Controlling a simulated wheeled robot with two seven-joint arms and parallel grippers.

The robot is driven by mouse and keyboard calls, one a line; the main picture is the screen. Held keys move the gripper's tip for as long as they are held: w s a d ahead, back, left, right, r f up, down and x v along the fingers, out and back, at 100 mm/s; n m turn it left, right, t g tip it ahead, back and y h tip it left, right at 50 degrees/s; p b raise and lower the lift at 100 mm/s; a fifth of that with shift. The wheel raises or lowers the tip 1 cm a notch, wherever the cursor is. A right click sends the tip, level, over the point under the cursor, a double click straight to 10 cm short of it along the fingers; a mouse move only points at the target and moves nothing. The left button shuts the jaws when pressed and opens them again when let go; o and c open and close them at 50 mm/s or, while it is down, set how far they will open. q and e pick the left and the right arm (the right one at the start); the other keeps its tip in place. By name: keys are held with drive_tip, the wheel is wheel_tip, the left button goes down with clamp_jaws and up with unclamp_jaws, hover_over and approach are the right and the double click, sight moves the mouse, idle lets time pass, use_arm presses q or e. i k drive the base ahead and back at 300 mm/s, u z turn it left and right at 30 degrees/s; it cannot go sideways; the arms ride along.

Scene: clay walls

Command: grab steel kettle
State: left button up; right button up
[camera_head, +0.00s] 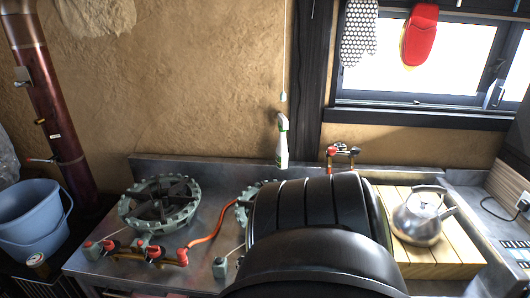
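The steel kettle (420,222) stands upright on a slatted wooden board (455,262) at the right of the counter. Its arched handle is on top and its spout points to the right. The kettle shows almost whole, with nothing gripping it. Neither my left nor my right gripper can be made out in the head view.
A gas burner ring (160,205) with red-handled valves (152,250) is at left; a second burner is mostly hidden. A tap (342,152) is near the board. A blue bucket (32,215) stands far left.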

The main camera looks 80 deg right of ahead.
sight(415, 230)
drive_tip(key=z, duration=3.55)
drive_tip(key=i, duration=0.25)
drive_tip(key=z, duration=0.3)
